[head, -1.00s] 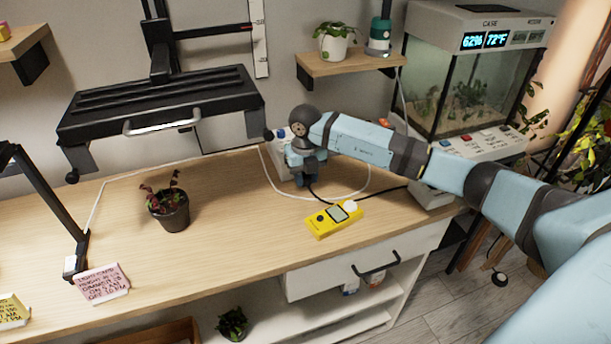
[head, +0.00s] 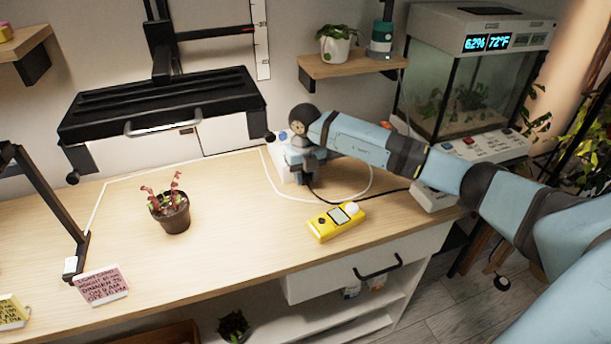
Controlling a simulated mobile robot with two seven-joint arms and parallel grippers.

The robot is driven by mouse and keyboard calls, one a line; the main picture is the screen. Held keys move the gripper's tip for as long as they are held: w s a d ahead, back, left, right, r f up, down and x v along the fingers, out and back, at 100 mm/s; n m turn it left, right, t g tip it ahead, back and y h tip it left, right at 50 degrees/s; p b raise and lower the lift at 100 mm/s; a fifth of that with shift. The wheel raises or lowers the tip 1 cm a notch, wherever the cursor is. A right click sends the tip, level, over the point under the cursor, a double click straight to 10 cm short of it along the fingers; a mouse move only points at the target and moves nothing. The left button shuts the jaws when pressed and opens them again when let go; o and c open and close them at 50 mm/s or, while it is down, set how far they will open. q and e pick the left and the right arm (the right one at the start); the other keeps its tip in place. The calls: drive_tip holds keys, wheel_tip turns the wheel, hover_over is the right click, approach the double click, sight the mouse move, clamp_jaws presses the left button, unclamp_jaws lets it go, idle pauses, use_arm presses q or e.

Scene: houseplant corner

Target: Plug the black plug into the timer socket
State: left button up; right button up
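My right gripper (head: 303,173) points down at the back of the wooden desk, right against the front of a white box (head: 284,148) with a blue part on top, which looks like the timer. The gripper and wrist cover most of the box's front, so the socket is hidden. A black cable (head: 322,199) comes out from under the gripper and runs right, behind the yellow meter. The black plug itself is hidden at the gripper; I cannot tell whether the fingers are closed on it or whether it sits in the socket. My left gripper is out of view.
A yellow meter (head: 337,222) lies in front of the gripper. A potted plant (head: 171,212) stands left on the brightly lit desk (head: 230,230), below a black lamp bar (head: 160,105). A white block (head: 433,197) and a glass tank (head: 465,95) are at right.

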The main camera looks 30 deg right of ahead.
drive_tip(key=o, duration=0.5)
drive_tip(key=shift+c, duration=0.2)
use_arm(q)
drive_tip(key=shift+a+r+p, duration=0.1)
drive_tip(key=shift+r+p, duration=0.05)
drive_tip(key=shift+p, duration=0.55)
use_arm(e)
wheel_tip(320, 180, up, 14)
drive_tip(key=shift+f, duration=0.1)
